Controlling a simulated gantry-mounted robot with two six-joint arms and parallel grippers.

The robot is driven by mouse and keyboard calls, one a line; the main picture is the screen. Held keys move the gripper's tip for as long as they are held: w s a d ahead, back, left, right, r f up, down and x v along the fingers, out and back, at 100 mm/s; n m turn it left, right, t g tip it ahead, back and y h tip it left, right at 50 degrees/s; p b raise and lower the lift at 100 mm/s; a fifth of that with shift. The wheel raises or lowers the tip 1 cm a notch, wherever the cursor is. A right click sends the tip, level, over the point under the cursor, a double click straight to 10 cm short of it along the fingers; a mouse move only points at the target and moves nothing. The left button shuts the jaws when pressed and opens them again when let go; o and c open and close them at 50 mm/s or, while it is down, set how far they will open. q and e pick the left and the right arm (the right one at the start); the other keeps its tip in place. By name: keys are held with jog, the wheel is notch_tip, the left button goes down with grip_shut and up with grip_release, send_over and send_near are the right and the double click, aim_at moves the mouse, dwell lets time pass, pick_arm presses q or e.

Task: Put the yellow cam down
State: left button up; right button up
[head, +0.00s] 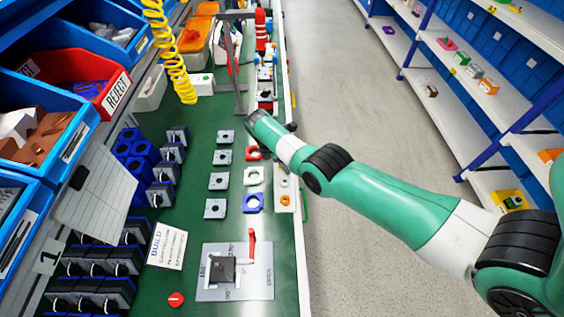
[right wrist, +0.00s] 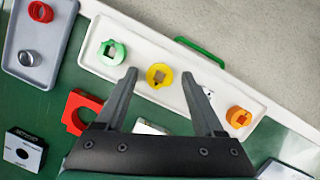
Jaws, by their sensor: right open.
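The yellow cam (right wrist: 158,76), a small round part with a square hole, lies in the white tray (right wrist: 140,42) in the right wrist view. My right gripper (right wrist: 159,74) is open, with its two fingertips on either side of the yellow cam and visible gaps between. I cannot tell how high the fingertips are above the tray. In the head view my right arm (head: 370,200) reaches in from the right over the bench edge; its gripper cannot be made out there. My left gripper is not in view.
A green cam (right wrist: 111,52) and an orange cam (right wrist: 238,117) lie in the same tray. A grey tray (right wrist: 45,62) holds a red ring and a metal ring. A red square plate (right wrist: 76,112) is nearby. The green bench (head: 210,138) holds several grey plates.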

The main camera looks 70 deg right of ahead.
jog(key=p+v, duration=0.6)
jog(key=v, duration=0.6)
jog(key=shift+r, duration=0.2)
